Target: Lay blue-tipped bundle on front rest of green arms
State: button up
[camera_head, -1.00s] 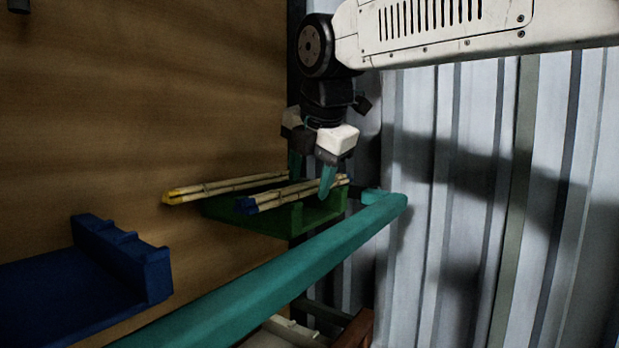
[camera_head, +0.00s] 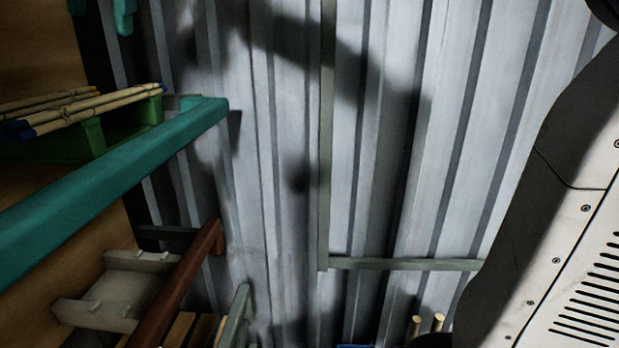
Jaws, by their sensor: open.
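The blue-tipped bundle (camera_head: 95,112) of pale rattan poles lies in the green rest (camera_head: 147,112) at the upper left. Its blue end (camera_head: 14,130) is near the left picture edge. A second bundle (camera_head: 45,101) lies behind it, with its far end cut off by the picture edge. The teal arm (camera_head: 120,160) runs in front of the green rest, slanting up to the right.
Below are a brown-red arm (camera_head: 183,282), a pale rest (camera_head: 118,298) and a grey arm (camera_head: 236,312). Two pole ends (camera_head: 427,325) stand at the bottom. A corrugated metal wall (camera_head: 290,120) fills the middle. My own white body part covers the right side.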

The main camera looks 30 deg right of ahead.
jog(key=s+d+f+m+g+h, duration=0.1)
jog(key=s+d+f+m, duration=0.4)
jog(key=d+f+m, duration=0.25)
jog(key=s+d+f+m+g, duration=0.1)
jog(key=s+d+f+m, duration=0.3)
jog(key=d+f+m, duration=0.4)
jog(key=s+d+f+m+g, duration=0.1)
jog(key=s+d+f+m, duration=0.2)
jog(key=s+f+m, duration=0.3)
jog(key=s+d+f+m+g, duration=0.1)
jog(key=s+d+f+m, duration=0.2)
jog(key=f, duration=0.9)
jog(key=s+m, duration=0.3)
jog(key=shift+s+f, duration=0.3)
jog(key=shift+c, duration=0.3)
